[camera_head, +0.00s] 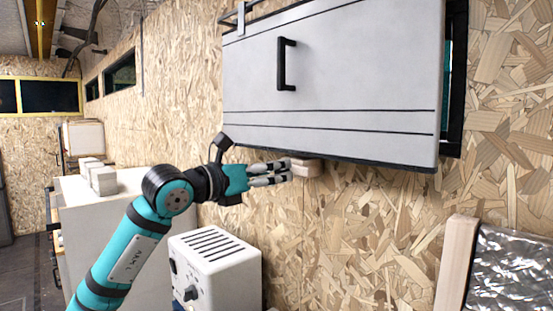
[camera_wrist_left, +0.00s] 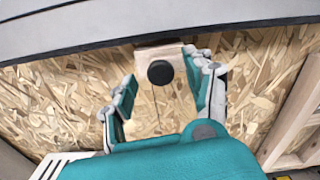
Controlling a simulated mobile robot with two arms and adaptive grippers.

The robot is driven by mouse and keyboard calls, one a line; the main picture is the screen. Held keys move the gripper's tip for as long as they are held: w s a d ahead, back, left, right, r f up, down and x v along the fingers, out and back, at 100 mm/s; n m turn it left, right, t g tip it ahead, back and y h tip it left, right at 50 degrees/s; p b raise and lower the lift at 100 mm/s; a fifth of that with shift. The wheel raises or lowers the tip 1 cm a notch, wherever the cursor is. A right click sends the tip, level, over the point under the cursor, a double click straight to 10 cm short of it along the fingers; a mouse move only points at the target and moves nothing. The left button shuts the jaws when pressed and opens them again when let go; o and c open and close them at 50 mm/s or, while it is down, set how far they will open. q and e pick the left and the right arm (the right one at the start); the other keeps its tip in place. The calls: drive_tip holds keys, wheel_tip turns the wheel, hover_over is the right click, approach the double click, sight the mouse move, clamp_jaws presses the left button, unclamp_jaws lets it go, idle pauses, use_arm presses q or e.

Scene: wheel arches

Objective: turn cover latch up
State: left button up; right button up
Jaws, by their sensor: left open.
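The cover (camera_head: 335,70) is a pale grey wall panel with a black handle (camera_head: 288,64) and dark stripes; it hangs closed against the wall. The latch (camera_head: 307,168) is a light wooden block at the cover's lower edge. In the left wrist view the latch (camera_wrist_left: 157,100) points downward from the cover's edge (camera_wrist_left: 70,45) and has a round black knob (camera_wrist_left: 160,72). My left gripper (camera_head: 287,171) is open just below the cover, its fingertips at the latch. In the wrist view its fingers (camera_wrist_left: 166,78) stand on both sides of the latch, with nothing gripped. My right gripper is not in view.
A white box-shaped device (camera_head: 215,268) with slots and a knob stands below my left arm. A white cabinet (camera_head: 115,215) with small blocks (camera_head: 100,178) is at left. A wood-framed foil panel (camera_head: 455,265) is at lower right.

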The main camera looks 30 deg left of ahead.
use_arm(q)
drive_tip(key=shift+x, duration=0.9)
drive_tip(key=shift+c, duration=0.2)
clamp_jaws()
